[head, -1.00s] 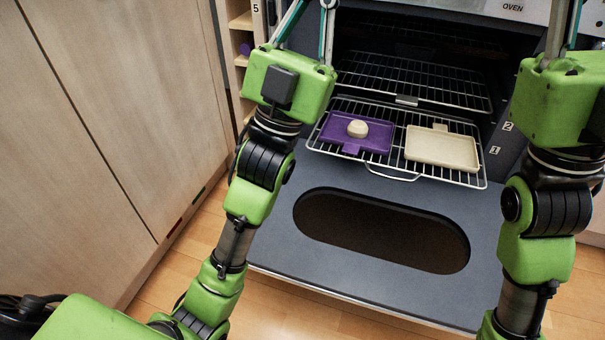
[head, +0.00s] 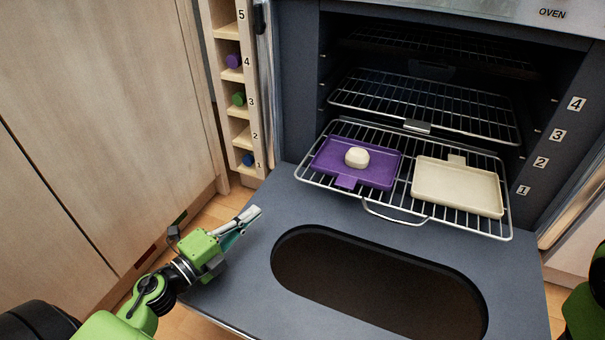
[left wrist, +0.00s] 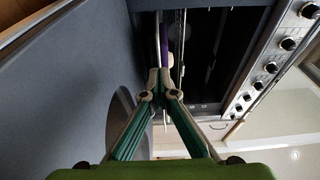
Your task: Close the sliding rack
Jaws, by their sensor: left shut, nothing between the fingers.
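The lower sliding rack (head: 330,185) is pulled partly out of the oven, above the open door (head: 235,290). Its wire handle loop (head: 395,217) faces the front. On the rack lie a purple tray (head: 325,158) with a round pale lump (head: 357,157) on it and an empty cream tray (head: 457,186). My left gripper (head: 254,213) is shut and empty, over the left part of the door, left of the rack and apart from it. In the left wrist view its fingertips (left wrist: 163,88) meet, with the purple tray's edge (left wrist: 164,45) beyond. My right gripper is out of view.
An upper rack (head: 440,105) sits inside the oven. The open door has a dark oval window (head: 375,280). A narrow wooden shelf (head: 235,95) with numbered slots stands left of the oven, beside wooden cabinets (head: 100,110).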

